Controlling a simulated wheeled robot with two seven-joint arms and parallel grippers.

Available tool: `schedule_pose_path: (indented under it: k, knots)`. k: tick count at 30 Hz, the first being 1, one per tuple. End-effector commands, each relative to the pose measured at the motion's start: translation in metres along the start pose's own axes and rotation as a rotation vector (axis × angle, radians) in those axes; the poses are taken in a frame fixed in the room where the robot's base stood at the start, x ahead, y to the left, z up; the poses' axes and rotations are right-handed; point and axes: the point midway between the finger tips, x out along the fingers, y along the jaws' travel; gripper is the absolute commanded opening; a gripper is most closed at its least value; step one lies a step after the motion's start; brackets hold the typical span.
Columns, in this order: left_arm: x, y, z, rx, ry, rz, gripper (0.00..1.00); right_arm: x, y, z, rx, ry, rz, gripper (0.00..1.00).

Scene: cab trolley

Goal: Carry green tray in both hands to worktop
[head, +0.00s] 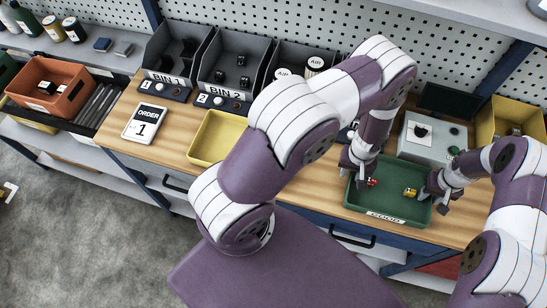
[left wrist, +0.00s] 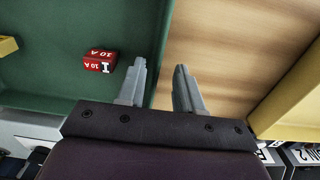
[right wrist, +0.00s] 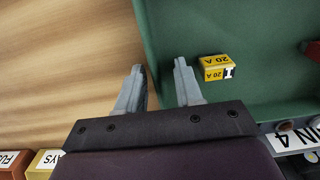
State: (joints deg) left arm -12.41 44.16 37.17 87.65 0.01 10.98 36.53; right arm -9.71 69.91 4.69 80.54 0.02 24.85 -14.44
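The green tray (head: 392,205), labelled GOOD on its front, sits on the wooden worktop (head: 310,187). It holds a red 10 A block (head: 372,182) and a yellow 20 A block (head: 410,192). My left gripper (head: 358,178) is at the tray's left wall. In the left wrist view its fingers (left wrist: 160,85) are apart, one on each side of that wall. My right gripper (head: 436,198) is at the right wall. In the right wrist view its fingers (right wrist: 158,85) are also apart, with the wall between them. Contact with the walls cannot be told.
A yellow tray (head: 217,138) stands to the left on the worktop, beside an ORDER 1 sign (head: 146,122). A grey box device (head: 424,140) stands behind the green tray. Grey bins (head: 232,75) line the back. Bare wood shows between the yellow and green trays.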

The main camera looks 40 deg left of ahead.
Motion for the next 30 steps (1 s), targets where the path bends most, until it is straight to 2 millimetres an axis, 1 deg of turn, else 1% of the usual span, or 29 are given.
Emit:
schedule_pose_path:
  k: [1,6,9,12,14,17,20,24,27,30]
  knots:
    - [-0.012,0.001,-0.001,0.000,0.003,0.002,0.35,0.000,0.000,0.000,0.000,0.000,0.000,0.36]
    - [-0.058,0.000,-0.001,0.000,0.004,0.003,0.35,0.000,0.000,0.000,0.000,0.000,0.000,0.36]
    - [-0.081,0.000,0.000,0.000,0.004,0.003,0.35,0.000,0.000,0.000,0.000,0.000,0.000,0.36]
    - [-0.097,-0.001,0.000,0.000,0.002,0.002,0.35,0.000,0.000,0.000,0.000,0.000,0.000,0.36]
    - [-0.102,-0.001,0.000,0.000,0.000,0.001,0.35,0.000,0.000,0.000,0.000,0.000,0.000,0.36]
    - [-0.107,-0.001,0.001,0.000,0.000,0.001,0.35,-0.009,0.000,-0.001,0.000,0.003,0.001,0.36]
    - [-0.107,-0.001,0.001,0.000,0.000,0.001,0.35,-0.031,0.000,-0.001,0.000,0.005,0.001,0.36]
    - [-0.107,-0.001,0.001,0.000,0.000,0.001,0.35,-0.070,0.000,-0.001,0.000,0.005,0.002,0.36]
    - [-0.106,-0.001,0.001,0.000,0.000,0.001,0.35,-0.093,0.000,0.000,0.000,0.004,0.002,0.36]
    - [-0.106,-0.001,0.001,0.000,0.000,0.001,0.35,-0.110,-0.001,0.001,0.000,0.002,0.001,0.36]
